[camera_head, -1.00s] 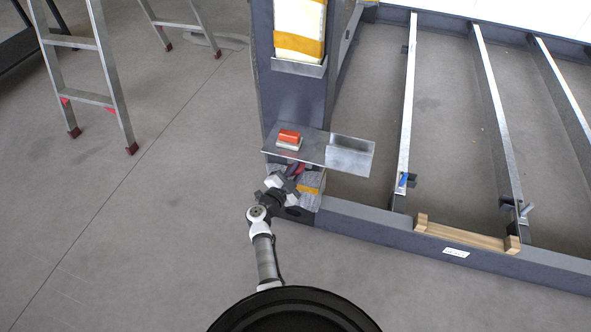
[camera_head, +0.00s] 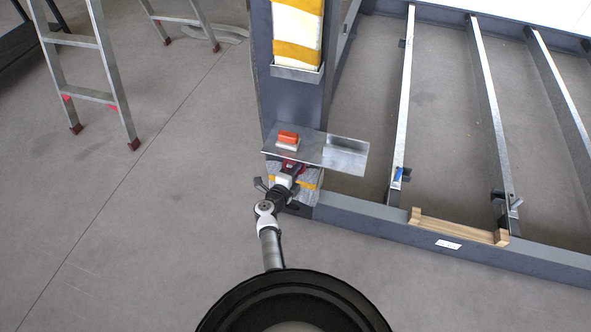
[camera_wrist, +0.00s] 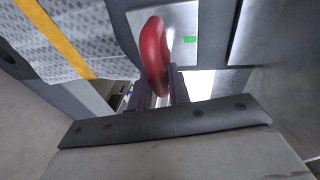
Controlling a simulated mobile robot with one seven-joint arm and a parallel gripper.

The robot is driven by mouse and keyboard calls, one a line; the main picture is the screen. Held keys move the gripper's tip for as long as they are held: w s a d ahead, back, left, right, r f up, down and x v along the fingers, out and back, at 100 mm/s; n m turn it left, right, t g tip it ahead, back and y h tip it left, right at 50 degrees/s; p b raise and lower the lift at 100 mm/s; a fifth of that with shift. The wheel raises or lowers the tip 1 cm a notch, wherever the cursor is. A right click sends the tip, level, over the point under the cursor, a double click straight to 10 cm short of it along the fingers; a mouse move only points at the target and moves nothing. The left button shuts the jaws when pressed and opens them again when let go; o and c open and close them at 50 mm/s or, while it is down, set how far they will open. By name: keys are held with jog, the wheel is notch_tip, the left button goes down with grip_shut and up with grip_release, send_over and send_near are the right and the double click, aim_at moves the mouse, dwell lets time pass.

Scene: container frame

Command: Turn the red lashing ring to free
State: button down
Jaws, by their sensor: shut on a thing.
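The red lashing ring (camera_wrist: 153,56) stands out from a pale metal plate (camera_wrist: 180,20) in the wrist view. A small green mark (camera_wrist: 190,40) is on the plate to the right of the ring. My gripper (camera_wrist: 157,92) is shut on the ring, with its dark fingers at the ring's lower part. In the head view my gripper (camera_head: 288,178) is at the foot of the grey post, just below a metal shelf. Only a little red of the ring shows there, and its angle is hard to tell.
A metal shelf (camera_head: 310,149) carrying a red-and-white block (camera_head: 288,139) juts out just above my gripper. A grey wrapped bundle with a yellow strap (camera_head: 309,180) is close beside it. A ladder (camera_head: 107,95) stands at left. The floor between is clear.

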jog(key=shift+s+d+f+m, duration=0.1)
jog(key=shift+d+f+m, duration=0.1)
jog(key=shift+m, duration=0.1)
jog(key=c, duration=1.4)
grip_release()
jog(key=shift+a+r, duration=0.1)
jog(key=shift+r, duration=0.05)
jog(key=shift+s+a, duration=0.15)
jog(key=shift+s, duration=0.05)
jog(key=p+v, duration=0.1)
jog(key=v, duration=1.2)
jog(key=shift+p, duration=0.3)
jog(key=shift+s, duration=0.15)
